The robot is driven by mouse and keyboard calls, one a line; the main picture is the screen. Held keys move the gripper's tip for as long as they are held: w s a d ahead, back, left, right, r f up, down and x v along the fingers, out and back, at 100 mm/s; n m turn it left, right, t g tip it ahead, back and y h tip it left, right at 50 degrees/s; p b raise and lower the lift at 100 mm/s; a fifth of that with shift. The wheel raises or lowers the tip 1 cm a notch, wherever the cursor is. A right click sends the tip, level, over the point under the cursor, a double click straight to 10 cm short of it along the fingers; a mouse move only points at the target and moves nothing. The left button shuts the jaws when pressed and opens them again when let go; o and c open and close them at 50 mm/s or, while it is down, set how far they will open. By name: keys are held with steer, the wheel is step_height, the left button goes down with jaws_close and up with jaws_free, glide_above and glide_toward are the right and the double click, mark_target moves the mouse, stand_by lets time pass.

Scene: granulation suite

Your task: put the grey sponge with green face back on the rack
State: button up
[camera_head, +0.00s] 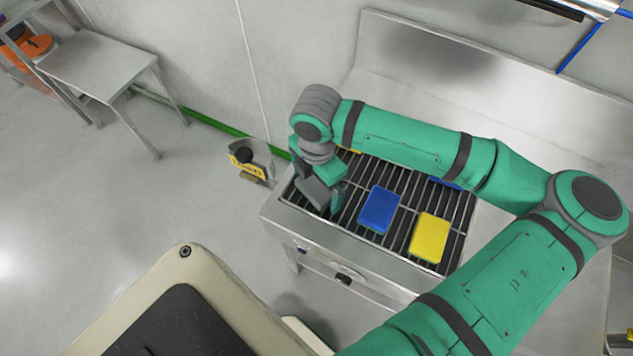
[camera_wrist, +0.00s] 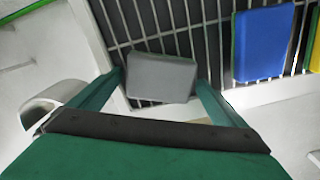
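The grey sponge (camera_wrist: 161,78) shows in the wrist view between the two fingertips of my gripper (camera_wrist: 160,82). The fingers are close against its left and right sides, and it looks held. Whether the sponge touches the slats cannot be told.
A blue sponge (camera_head: 379,209) and a yellow sponge (camera_head: 430,238) lie on the rack to the right of my gripper. The blue sponge also shows in the wrist view (camera_wrist: 263,43). A yellow-labelled holder (camera_head: 248,163) is left of the rack. A steel table (camera_head: 98,65) stands at far left.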

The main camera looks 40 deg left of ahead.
mark_target(316, 186)
step_height(316, 186, up, 12)
steer(key=shift+r, duration=0.15)
stand_by(0.6)
stand_by(0.3)
